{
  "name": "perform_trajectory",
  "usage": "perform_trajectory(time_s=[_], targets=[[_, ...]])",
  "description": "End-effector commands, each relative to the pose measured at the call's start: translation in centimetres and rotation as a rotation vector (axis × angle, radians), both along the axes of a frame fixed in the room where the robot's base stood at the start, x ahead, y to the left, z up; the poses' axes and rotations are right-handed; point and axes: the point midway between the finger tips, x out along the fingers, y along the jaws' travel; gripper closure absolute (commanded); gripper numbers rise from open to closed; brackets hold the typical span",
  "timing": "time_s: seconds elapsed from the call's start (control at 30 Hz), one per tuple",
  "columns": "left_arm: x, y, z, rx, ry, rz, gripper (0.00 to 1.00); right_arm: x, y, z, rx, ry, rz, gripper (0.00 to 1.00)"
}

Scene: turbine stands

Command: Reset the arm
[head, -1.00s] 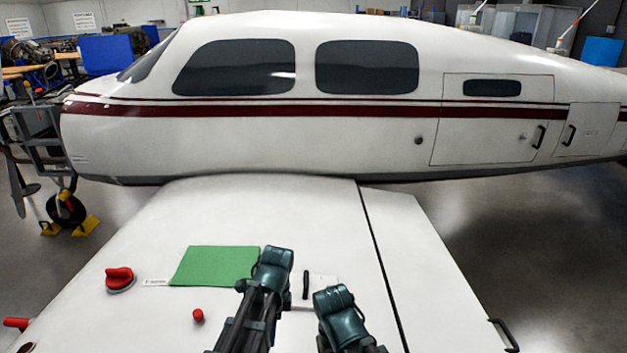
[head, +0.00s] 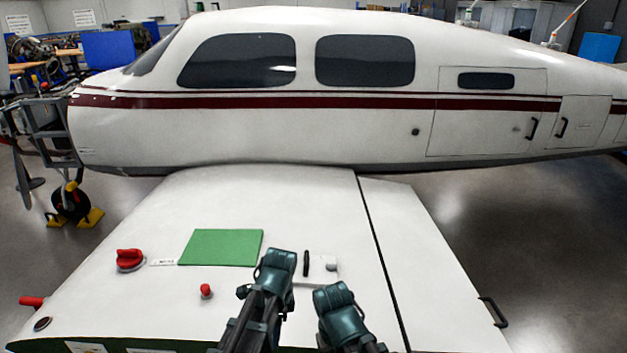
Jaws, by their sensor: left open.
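Both of my arms come up from the bottom edge of the head view, folded, with teal joints above the white aircraft wing (head: 160,225). My right arm's teal joint stands to the right of the left arm. Its gripper does not show.
A green mat (head: 222,247), a large red knob (head: 130,260), a small red knob (head: 206,291) and a plate with a dark handle (head: 306,263) are on the wing. The white fuselage (head: 300,130) stands behind. Clear floor (head: 540,240) lies right of the wing.

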Motion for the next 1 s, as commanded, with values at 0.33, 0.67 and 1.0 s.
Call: perform_trajectory(time_s=[0.33, 0.67, 1.0], targets=[[-3.0, -1.4, -1.3, 0.021, -0.053, 0.306, 0.43, 0.0, 0.0, -1.3, 0.0, 0.0, 0.0, 0.33], [-7.6, -3.2, -3.1, 0.042, -0.137, 0.828, 0.43, 0.0, 0.0, -3.0, 0.0, 0.0, -0.001, 0.33], [-8.9, -3.8, -3.4, 0.045, -0.166, 1.026, 0.43, 0.0, 0.0, -3.4, 0.0, 0.0, -0.001, 0.33]])
